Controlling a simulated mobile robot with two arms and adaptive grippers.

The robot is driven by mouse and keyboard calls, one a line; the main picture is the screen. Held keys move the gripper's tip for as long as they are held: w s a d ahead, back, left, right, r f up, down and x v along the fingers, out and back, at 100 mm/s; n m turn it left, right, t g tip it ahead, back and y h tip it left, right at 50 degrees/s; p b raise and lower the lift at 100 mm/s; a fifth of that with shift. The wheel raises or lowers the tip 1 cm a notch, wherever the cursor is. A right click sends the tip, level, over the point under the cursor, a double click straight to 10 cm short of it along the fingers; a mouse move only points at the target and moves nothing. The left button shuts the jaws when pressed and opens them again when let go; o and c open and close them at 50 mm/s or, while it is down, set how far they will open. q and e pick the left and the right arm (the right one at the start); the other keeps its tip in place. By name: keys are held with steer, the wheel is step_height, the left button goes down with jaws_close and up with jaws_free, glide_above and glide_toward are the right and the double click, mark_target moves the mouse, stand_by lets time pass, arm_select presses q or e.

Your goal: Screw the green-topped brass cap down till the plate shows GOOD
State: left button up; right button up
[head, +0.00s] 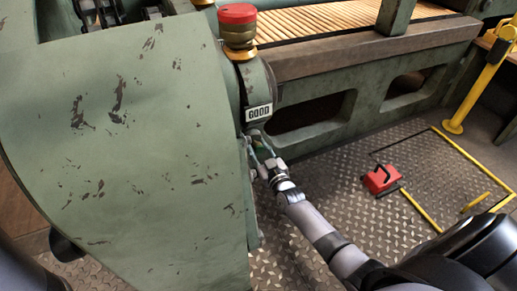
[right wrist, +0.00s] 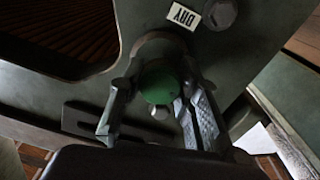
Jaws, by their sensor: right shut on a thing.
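The green-topped cap (right wrist: 160,83) shows in the right wrist view as a round green top between the two fingers of my right gripper (right wrist: 157,112). In the head view my right gripper (head: 262,166) is beside the green housing, shut on the cap, and its fingers hide most of it. A white plate reading GOOD (head: 258,112) is on the housing above the gripper in the head view. In the right wrist view a plate reading DRY (right wrist: 184,15) appears upside down. I cannot tell how deep the cap sits. My left gripper is not in view.
A red-topped brass cap (head: 238,25) stands above the GOOD plate. A large worn green panel (head: 120,130) fills the left, close to the gripper. A red box with a black handle (head: 381,181) lies on the floor. A yellow post (head: 480,90) stands far right.

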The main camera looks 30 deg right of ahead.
steer(key=c, duration=0.4)
